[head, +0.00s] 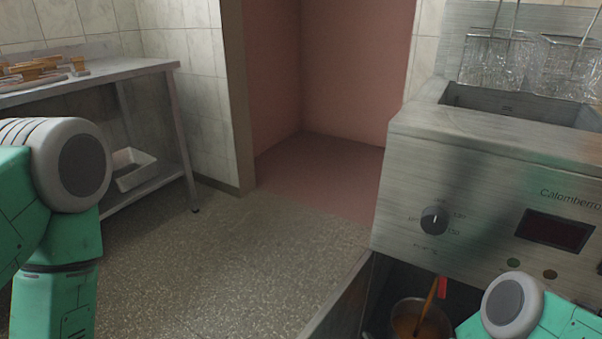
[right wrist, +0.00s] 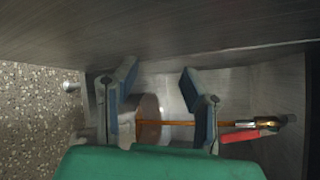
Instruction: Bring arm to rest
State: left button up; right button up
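My right gripper (right wrist: 158,75) shows in the right wrist view with its two blue-padded fingers spread and nothing between the tips. Behind the fingers is a metal pot with orange-brown contents (right wrist: 149,112). An orange stick (right wrist: 172,123) with a red piece at its right end runs across behind the right finger. My right arm (head: 555,318) enters the head view at the bottom right, beside the pot (head: 397,313); its gripper is hidden there. My left arm (head: 60,290) is bent at the left edge, and its gripper is out of view.
A metal fryer (head: 480,165) with a knob, display and wire baskets (head: 497,58) stands at the right, above the open compartment holding the pot. A steel table (head: 120,72) with wooden items and a white tray (head: 133,168) beneath stands at the left. The floor between is clear.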

jog(key=s+a+n+g+y, duration=0.25)
jog(key=s+n+g, duration=0.25)
jog(key=s+n, duration=0.3)
jog(key=s+d+r+n+g+h, duration=0.2)
jog(key=s+d+r+n+g, duration=0.25)
jog(key=s+d+n, duration=0.45)
jog(key=s+d+r+n+g+h, duration=0.25)
jog(key=s+d+n+g, duration=0.3)
jog(key=s, duration=0.55)
notch_tip(320, 180, up, 16)
jog(key=y+p, duration=0.1)
jog(key=p, duration=1.4)
jog(key=shift+s+d+n, duration=0.25)
jog(key=shift+d+n, duration=0.05)
jog(key=shift+n, duration=0.15)
jog(key=shift+w+f, duration=0.1)
jog(key=shift+f, duration=0.05)
